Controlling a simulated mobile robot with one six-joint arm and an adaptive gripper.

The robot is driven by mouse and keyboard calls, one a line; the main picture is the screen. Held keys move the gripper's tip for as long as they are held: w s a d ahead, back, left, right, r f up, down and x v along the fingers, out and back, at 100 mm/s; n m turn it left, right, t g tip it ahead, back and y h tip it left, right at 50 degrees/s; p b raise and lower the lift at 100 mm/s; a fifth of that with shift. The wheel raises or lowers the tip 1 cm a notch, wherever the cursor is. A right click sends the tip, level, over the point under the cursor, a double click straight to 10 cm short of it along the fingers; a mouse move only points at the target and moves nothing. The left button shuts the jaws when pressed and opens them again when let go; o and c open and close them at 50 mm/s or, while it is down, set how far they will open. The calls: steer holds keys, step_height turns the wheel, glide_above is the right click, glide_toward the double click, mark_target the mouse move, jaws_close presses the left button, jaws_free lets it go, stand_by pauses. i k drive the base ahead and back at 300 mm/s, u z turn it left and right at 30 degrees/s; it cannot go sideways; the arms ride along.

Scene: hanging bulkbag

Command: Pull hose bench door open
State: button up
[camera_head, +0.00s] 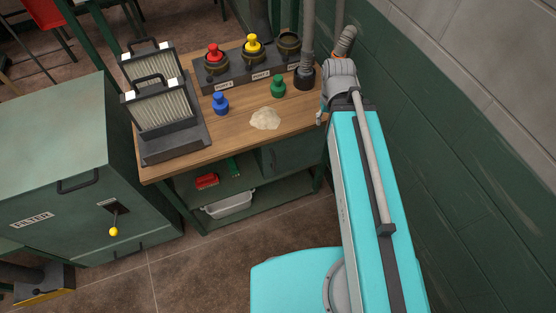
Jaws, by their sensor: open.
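The hose bench (240,133) has a wooden top and stands in the middle of the view. Its dark green door (296,150) is under the top on the right side and looks closed. A small dark upright shape at the door's left side may be its handle. My gripper (322,114) is at the right end of the bench, just beyond the end of my turquoise arm. It is open and looks empty, though the arm partly hides it. It appears above the door's right side; I cannot tell the gap.
On the bench are a filter rack (168,135), blue (220,104) and green (278,87) fittings, a powder pile (265,119) and hose ports. A filter cabinet (60,150) stands left. A green wall is right.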

mark_target(287, 154)
steer(key=z, duration=0.75)
steer(key=k, duration=1.4)
steer(key=u, duration=0.4)
steer(key=i, duration=0.5)
steer(key=z, duration=0.1)
